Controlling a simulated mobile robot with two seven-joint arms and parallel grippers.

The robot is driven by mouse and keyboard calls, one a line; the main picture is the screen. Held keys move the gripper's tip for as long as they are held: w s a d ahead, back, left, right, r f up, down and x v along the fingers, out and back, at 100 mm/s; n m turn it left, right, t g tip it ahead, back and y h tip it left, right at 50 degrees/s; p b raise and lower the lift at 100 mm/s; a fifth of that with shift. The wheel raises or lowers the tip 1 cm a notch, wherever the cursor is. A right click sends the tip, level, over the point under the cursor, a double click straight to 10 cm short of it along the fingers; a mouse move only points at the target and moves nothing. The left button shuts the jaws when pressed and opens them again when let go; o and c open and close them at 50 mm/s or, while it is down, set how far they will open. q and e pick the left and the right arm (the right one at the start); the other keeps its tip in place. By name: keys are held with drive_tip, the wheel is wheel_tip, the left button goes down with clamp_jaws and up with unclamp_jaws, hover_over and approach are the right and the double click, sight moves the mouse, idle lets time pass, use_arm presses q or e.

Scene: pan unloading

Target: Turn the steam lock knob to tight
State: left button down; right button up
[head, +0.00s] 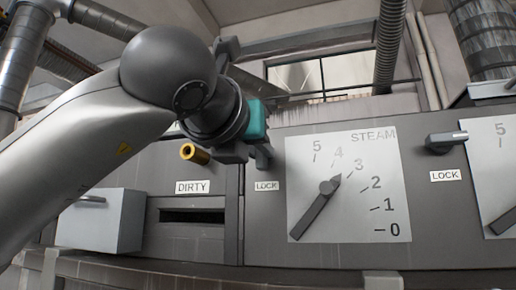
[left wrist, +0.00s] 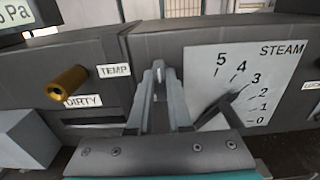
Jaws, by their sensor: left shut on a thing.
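The steam panel (head: 345,215) is a light plate marked STEAM, with a scale of numbers from 0 to 5 and a dark dial pointer (head: 328,187). It also shows in the left wrist view (left wrist: 205,65). A LOCK label (head: 267,186) sits just left of this plate. My left gripper (head: 250,154) is just above that label, shut on the steam lock knob, which its fingers hide. In the left wrist view the fingers (left wrist: 159,90) are close together in front of the dark panel. I cannot tell the knob's angle. My right gripper is not in view.
A brass knob (head: 195,153) sticks out left of my gripper, above the DIRTY label (head: 193,187). A grey box-like drawer (head: 102,220) juts out at the left. Another dark lock knob (head: 446,140) is right of the steam plate, above its own LOCK label (head: 445,175).

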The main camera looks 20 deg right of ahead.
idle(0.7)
use_arm(q)
drive_tip(key=m+b, duration=0.1)
drive_tip(key=m, duration=0.8)
drive_tip(key=m+b, duration=0.1)
drive_tip(key=m, duration=0.7)
drive_tip(key=shift+s+d+f+m+b, duration=0.2)
drive_tip(key=shift+m+b, duration=0.1)
drive_tip(key=shift+m, duration=0.1)
idle(0.4)
drive_tip(key=c, duration=0.8)
unclamp_jaws()
drive_tip(key=shift+c, duration=0.2)
drive_tip(key=shift+a, duration=0.1)
